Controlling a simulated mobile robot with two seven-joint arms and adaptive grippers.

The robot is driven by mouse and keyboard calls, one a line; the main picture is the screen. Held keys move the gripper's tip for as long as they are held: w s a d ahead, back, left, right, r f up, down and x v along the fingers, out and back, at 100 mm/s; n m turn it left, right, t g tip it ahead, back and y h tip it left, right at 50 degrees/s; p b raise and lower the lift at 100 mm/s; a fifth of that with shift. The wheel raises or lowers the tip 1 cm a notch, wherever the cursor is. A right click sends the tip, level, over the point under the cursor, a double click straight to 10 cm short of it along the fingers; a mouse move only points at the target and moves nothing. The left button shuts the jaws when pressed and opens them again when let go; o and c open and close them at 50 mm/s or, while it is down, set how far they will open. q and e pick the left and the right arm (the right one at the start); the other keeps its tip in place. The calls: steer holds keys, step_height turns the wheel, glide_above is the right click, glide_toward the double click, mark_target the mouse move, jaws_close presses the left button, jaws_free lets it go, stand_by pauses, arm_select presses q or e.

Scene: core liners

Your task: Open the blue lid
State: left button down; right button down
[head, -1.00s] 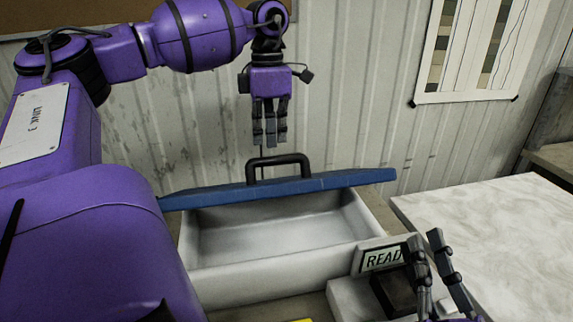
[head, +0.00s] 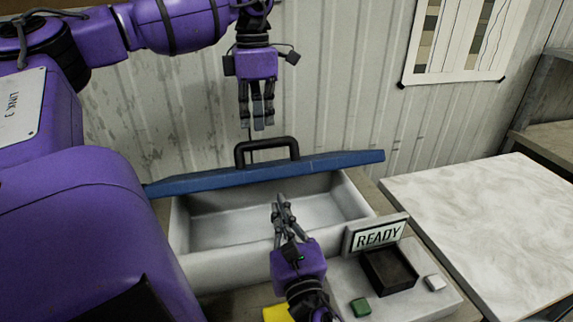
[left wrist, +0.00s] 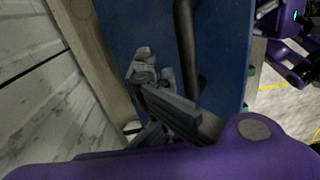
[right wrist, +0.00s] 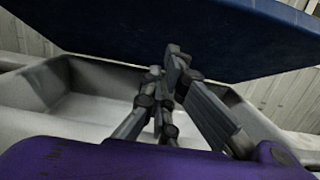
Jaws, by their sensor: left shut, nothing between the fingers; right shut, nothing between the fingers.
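The blue lid (head: 270,173) is raised and tilted along the back of a pale open box (head: 225,262), whose empty inside shows. Its black handle (head: 267,146) stands at the middle of the lid. My left gripper (head: 257,124) is shut and empty, pointing down just above and behind the handle. In the left wrist view its fingers overlap the blue lid (left wrist: 125,35); contact is unclear. My right gripper (head: 281,203) is shut and empty over the box's front part. In the right wrist view its fingertips (right wrist: 173,62) overlap the lid's underside (right wrist: 200,30); contact is unclear.
A panel with a READY sign (head: 378,236), a dark recess (head: 390,270), a green button (head: 360,307) and a white button (head: 435,283) stands at the box's front right. A pale table (head: 490,225) lies right. The corrugated wall (head: 335,90) is close behind.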

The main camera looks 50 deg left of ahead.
steer(key=shift+w+a+r, duration=0.4)
steer(key=shift+a+r, duration=0.35)
steer(key=shift+r, duration=0.1)
steer(key=shift+w+a+r, duration=0.4)
steer(key=shift+a+r, duration=0.35)
steer(key=shift+r, duration=0.1)
steer(key=shift+w+a+r, duration=0.15)
steer(key=shift+a+r, duration=0.1)
steer(key=shift+r, duration=0.4)
arm_select(q)
steer(key=shift+s+d, duration=0.1)
steer(key=shift+d, duration=0.05)
arm_select(e)
steer(key=shift+r, duration=0.15)
arm_select(q)
steer(key=c, duration=1.7)
jaws_free()
steer(key=shift+f, duration=0.15)
steer(key=shift+o, duration=0.2)
